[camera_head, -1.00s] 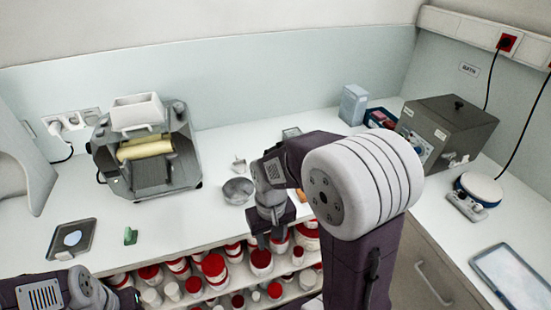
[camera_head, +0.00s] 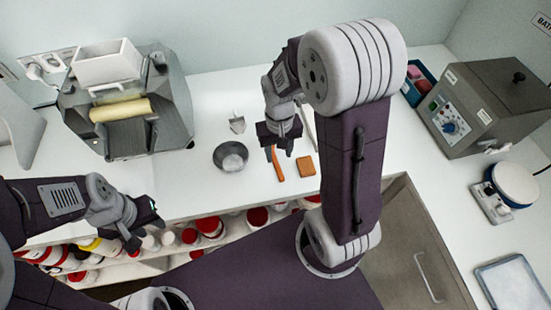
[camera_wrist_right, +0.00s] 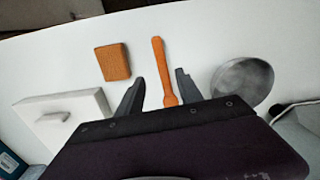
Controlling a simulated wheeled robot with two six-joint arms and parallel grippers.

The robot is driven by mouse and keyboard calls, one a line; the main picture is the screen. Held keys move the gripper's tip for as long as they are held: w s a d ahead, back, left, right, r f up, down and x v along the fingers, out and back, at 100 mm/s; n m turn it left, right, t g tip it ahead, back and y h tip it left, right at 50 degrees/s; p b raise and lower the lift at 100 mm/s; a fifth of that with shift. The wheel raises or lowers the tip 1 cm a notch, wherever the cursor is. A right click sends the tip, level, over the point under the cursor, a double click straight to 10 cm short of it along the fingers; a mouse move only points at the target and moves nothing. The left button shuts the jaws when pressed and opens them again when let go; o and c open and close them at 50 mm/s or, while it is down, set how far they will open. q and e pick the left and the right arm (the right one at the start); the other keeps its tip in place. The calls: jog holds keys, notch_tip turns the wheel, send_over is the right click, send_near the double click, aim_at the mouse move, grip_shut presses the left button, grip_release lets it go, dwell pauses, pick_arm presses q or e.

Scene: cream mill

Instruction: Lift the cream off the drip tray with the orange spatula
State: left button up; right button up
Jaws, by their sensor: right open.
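The orange spatula (camera_head: 277,163) lies on the white counter near its front edge. My right gripper (camera_head: 280,146) is open just over its far end. In the right wrist view the spatula (camera_wrist_right: 160,65) runs between the two open fingers (camera_wrist_right: 160,85), nearer the right one, and no grip on it shows. My left gripper (camera_head: 143,228) hangs at the counter's front edge at left; whether it is open is unclear. No drip tray or cream is clearly visible now; my left arm covers the front left of the counter.
An orange block (camera_head: 306,166) lies right of the spatula and a metal bowl (camera_head: 231,156) left of it. The roller mill (camera_head: 125,105) stands at back left, a grey control box (camera_head: 487,100) at right. Shelves of red-lidded jars (camera_head: 210,227) are below the counter.

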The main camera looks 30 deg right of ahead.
aim_at(278, 166)
jog(key=f, duration=0.2)
jog(key=s+f, duration=0.1)
jog(key=f, duration=0.1)
jog(key=shift+a, duration=0.4)
jog(key=shift+w+d+f, duration=0.1)
jog(key=shift+w+f, duration=0.15)
jog(key=shift+f, duration=0.3)
jog(key=shift+s+r, duration=0.1)
grip_shut()
jog(key=shift+r, duration=0.1)
